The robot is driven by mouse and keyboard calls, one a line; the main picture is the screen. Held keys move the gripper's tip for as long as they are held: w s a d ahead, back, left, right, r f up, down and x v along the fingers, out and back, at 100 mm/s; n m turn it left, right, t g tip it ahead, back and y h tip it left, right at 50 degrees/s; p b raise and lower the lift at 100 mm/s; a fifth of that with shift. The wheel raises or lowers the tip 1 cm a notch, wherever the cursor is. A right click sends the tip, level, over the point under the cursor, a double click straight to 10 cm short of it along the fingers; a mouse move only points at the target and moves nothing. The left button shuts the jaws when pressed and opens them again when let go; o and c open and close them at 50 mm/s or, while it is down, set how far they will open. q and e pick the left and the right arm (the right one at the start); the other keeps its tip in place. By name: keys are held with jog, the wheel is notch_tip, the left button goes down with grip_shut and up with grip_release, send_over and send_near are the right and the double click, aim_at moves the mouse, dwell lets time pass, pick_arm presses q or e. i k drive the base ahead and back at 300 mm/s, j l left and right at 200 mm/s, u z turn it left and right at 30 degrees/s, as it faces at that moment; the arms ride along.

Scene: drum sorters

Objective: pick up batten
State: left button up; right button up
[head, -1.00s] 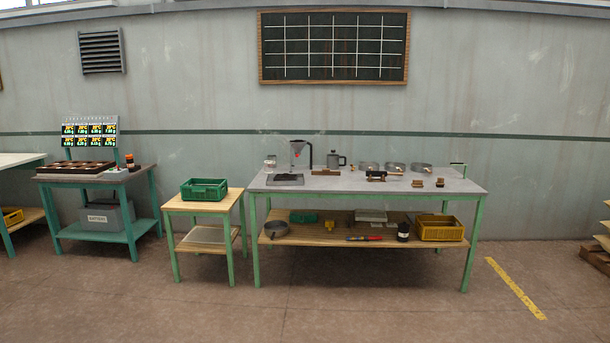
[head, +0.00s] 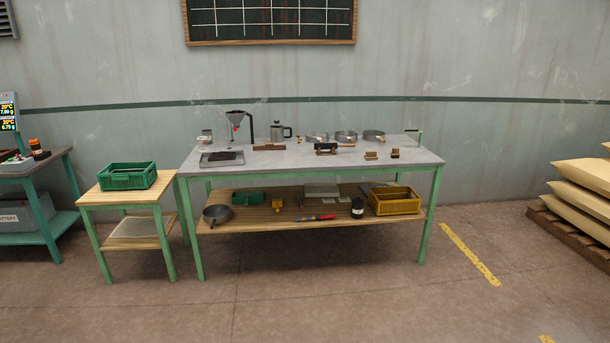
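A short brown wooden strip (head: 269,147), which looks like the batten, lies on the grey top of the green-framed workbench (head: 230,173). It lies left of centre, in front of a metal pot (head: 281,132) and right of a flat scale-like tray (head: 222,158). It is small at this distance, and nothing visible covers it. Neither of my grippers is in view.
Three round pans, a dark device (head: 326,148) and small brown blocks (head: 371,155) share the benchtop. A green crate (head: 127,177) stands on a side table at left. Stacked sacks (head: 585,185) stand at right. The floor in front is clear.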

aim_at(268, 146)
jog(key=i, duration=3.4)
